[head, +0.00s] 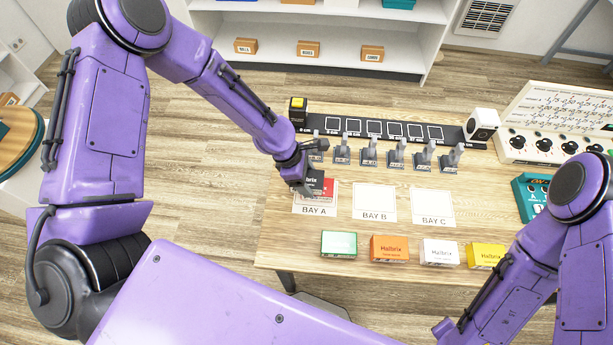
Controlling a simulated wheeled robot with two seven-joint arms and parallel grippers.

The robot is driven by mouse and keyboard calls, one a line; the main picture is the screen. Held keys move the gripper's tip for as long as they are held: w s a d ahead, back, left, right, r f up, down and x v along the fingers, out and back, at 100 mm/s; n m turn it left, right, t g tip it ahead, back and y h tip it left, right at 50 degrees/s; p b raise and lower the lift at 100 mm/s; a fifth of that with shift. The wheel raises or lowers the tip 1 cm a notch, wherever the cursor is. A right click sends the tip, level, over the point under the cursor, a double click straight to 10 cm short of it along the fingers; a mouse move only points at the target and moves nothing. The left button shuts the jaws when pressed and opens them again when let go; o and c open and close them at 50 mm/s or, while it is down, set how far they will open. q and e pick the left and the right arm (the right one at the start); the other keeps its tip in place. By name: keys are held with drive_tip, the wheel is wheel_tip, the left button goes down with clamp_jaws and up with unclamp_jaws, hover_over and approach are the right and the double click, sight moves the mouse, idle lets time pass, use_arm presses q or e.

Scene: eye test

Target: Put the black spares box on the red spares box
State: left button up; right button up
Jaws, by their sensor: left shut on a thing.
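The black spares box (315,179) is in the jaws of my left gripper (308,182), over the BAY A mat. It is partly hidden by the gripper. The red spares box (328,189) shows just beside and behind the black one, on BAY A (302,208); the gripper and black box cover part of it. I cannot tell whether the black box touches the red box or hangs slightly above it. My right arm comes in at the lower right; its gripper is out of view.
BAY B (375,203) and BAY C (433,207) are empty. Green (339,244), orange (389,249), white (440,252) and yellow (486,256) boxes line the table's front edge. Several grey clamp-like fixtures (397,154) stand behind the bays. A control panel (545,145) stands at right.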

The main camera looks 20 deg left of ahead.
use_arm(q)
drive_tip(key=o, duration=1.1)
drive_tip(key=v, duration=1.2)
drive_tip(key=shift+b, duration=0.3)
